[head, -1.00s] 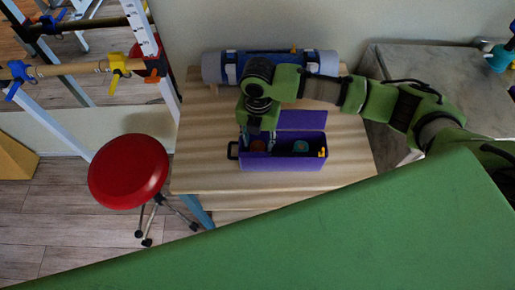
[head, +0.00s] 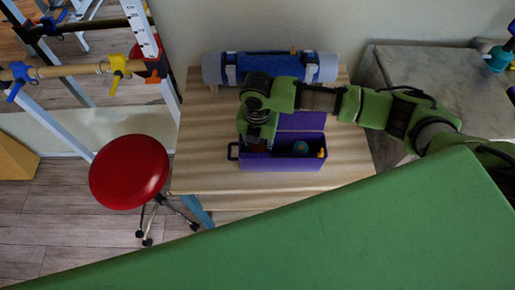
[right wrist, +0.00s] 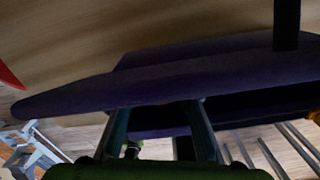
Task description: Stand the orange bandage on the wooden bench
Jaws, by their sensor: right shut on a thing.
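The wooden bench (head: 345,170) has a pale striped top and stands in the middle of the head view. An open purple box (head: 285,163) with a black side handle is on it. My right gripper (head: 258,141) points down into the left part of the box. Its fingers are shut on the orange bandage (head: 257,148), which is mostly hidden and shows only as a dark reddish patch. In the right wrist view the two fingers (right wrist: 160,118) reach past the box's purple edge. My left gripper is not in view.
A teal round item (head: 300,147) sits in the box's right part. A grey-blue roll (head: 325,67) lies along the bench's back. A red stool (head: 129,172) stands left. A green surface (head: 350,235) fills the front. The bench's left and right sides are bare.

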